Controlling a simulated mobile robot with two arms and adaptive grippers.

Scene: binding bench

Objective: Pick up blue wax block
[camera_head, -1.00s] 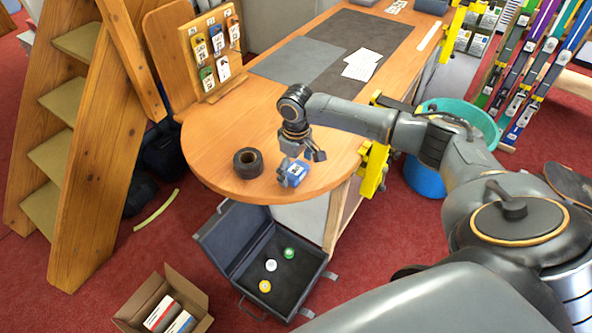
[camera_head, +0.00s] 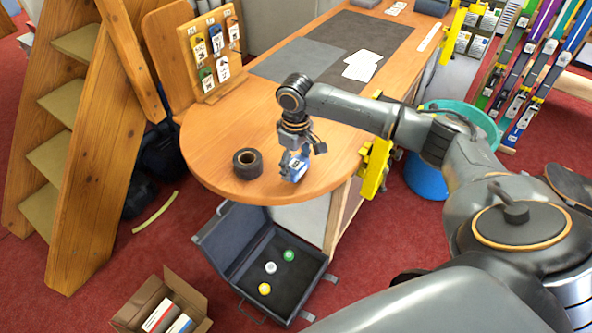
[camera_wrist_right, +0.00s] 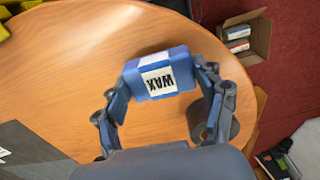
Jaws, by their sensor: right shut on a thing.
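The blue wax block (camera_head: 294,170) is at the rounded near end of the wooden bench (camera_head: 215,135). In the right wrist view the blue wax block (camera_wrist_right: 138,83) shows a white label reading WAX. My right gripper (camera_head: 292,165) is shut on it, and in the wrist view the fingers of the right gripper (camera_wrist_right: 160,88) lie against its two sides. In the head view the block is tilted; whether it clears the bench top is hard to tell. My left gripper is not in view.
A dark tape roll (camera_head: 248,163) stands on the bench left of the block. An open dark case (camera_head: 237,258) with several coloured discs lies on the floor below. A peg board (camera_head: 213,60) with tags stands at the bench's left side. Papers (camera_head: 362,65) lie farther back.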

